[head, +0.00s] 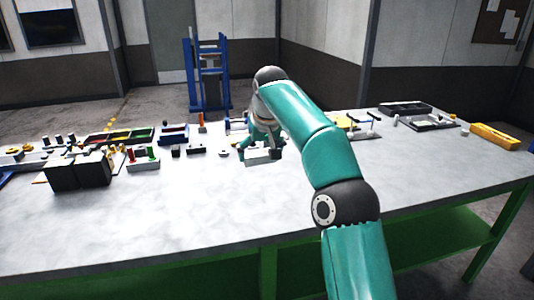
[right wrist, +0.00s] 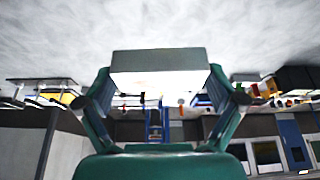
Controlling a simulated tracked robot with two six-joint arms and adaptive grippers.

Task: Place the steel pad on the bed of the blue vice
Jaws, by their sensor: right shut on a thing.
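My right gripper (head: 262,147) is shut on the steel pad (head: 257,157), a light grey block, and holds it over the middle of the table. In the right wrist view the pad (right wrist: 158,61) sits level between the two teal fingers of the gripper (right wrist: 158,82). A blue piece (head: 236,124) just behind my right gripper may be the blue vice; the gripper and arm hide part of it, and its bed cannot be made out. My left gripper is not in view.
The grey table (head: 190,215) is bare in front. Black blocks (head: 80,173) stand at the left, with a small tray of coloured pegs (head: 142,162) beside them. Dark trays (head: 405,108) and a yellow item (head: 494,136) lie at the right.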

